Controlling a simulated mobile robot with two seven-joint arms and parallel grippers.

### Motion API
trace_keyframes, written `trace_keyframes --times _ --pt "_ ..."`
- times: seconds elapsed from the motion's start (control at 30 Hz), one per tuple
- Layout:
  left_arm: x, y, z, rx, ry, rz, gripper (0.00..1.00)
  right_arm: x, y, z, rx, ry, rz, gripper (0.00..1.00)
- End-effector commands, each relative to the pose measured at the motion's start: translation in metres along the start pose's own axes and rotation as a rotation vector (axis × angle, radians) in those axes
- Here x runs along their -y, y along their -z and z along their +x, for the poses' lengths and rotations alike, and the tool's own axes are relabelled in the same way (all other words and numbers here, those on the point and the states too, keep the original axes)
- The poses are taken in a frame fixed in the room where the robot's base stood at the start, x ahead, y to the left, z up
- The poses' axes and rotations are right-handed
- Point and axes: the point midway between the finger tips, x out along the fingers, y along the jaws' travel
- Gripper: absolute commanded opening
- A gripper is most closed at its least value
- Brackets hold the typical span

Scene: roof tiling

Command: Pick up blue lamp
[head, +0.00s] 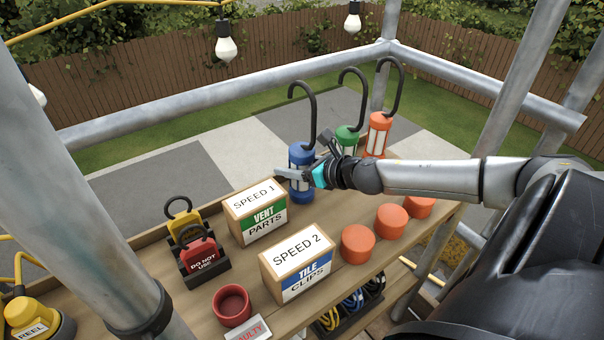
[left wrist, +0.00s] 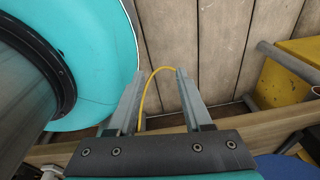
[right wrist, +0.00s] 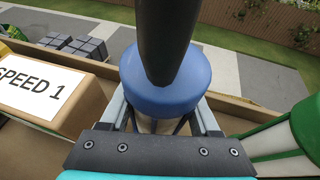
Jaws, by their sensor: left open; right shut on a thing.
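The blue lamp (head: 302,160) stands upright at the back of the wooden table, its black hook rising above it. My right gripper (head: 296,174) reaches in from the right and is shut on the lamp's body. In the right wrist view the blue lamp (right wrist: 165,80) fills the middle, between the fingers of the right gripper (right wrist: 162,118). My left gripper (left wrist: 158,78) is open and empty in the left wrist view, with a thin yellow cable behind its fingers. The left gripper is not in the head view.
A green lamp (head: 346,138) and an orange lamp (head: 378,135) stand just right of the blue one. The Speed 1 box (head: 256,212) is close on its left. The Speed 2 box (head: 297,263) and orange round pieces (head: 358,244) are nearer. Metal rails (head: 230,100) surround the table.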

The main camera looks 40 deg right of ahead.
Motion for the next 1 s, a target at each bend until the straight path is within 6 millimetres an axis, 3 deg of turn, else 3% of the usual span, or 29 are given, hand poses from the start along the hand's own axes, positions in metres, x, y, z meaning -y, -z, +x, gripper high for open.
trace_keyframes --times 0.63,0.83,1.0 --pt "0.0 0.0 -0.004 0.0 0.0 -0.001 0.5 0.0 -0.01 -0.003 0.004 0.0 -0.003 0.0" --pt "-0.002 -0.001 -0.015 0.006 -0.003 0.002 0.5 0.0 -0.036 -0.013 0.005 -0.001 -0.006 0.0" --pt "-0.013 -0.011 -0.032 0.03 -0.019 0.003 0.5 0.001 -0.075 -0.03 0.006 0.0 -0.01 0.0"
